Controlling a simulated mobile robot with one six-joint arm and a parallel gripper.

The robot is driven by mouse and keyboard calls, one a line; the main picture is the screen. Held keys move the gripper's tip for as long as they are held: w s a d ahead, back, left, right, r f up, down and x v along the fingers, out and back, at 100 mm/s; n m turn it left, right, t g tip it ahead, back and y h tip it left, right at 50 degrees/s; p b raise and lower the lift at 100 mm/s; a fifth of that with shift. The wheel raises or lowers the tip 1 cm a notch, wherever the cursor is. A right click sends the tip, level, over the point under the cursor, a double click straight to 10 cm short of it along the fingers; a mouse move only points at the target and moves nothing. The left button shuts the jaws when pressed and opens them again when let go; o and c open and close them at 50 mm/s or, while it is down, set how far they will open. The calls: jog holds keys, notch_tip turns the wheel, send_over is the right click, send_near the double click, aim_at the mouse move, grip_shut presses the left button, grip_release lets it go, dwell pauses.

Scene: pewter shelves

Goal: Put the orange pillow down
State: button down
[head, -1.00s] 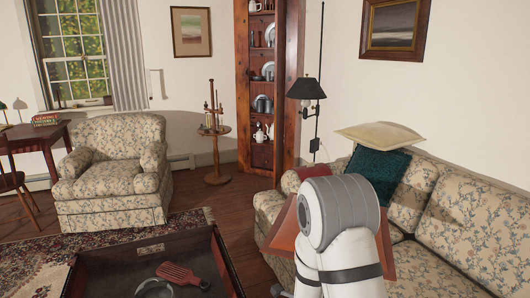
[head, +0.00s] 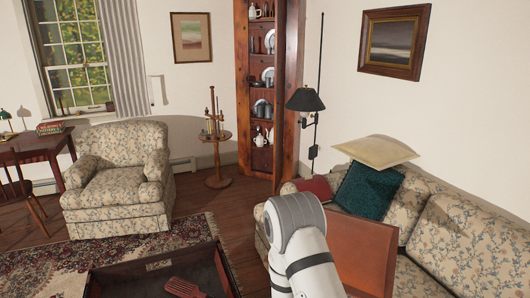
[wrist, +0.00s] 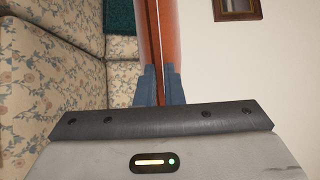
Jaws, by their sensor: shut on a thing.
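The orange pillow (head: 362,252) is to the right of my arm in the head view, in front of the floral sofa (head: 440,225). In the wrist view the pillow (wrist: 146,38) stands edge-on between the fingers of my gripper (wrist: 160,86), which is shut on it. The pillow's far end runs out of the top of the wrist view. In the head view my arm hides the gripper. I cannot tell whether the pillow touches the sofa.
A teal pillow (head: 367,190), a cream pillow (head: 375,151) and a red pillow (head: 316,188) are at the sofa's far end. A floral armchair (head: 118,185) stands at the left. A dark table (head: 120,280) with a red object (head: 184,288) is in front.

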notch_tip(320, 180, up, 12)
jog(key=w+n+t+y, duration=0.1)
jog(key=w+n+y, duration=0.1)
jog(key=y, duration=0.1)
jog(key=shift+w, duration=0.2)
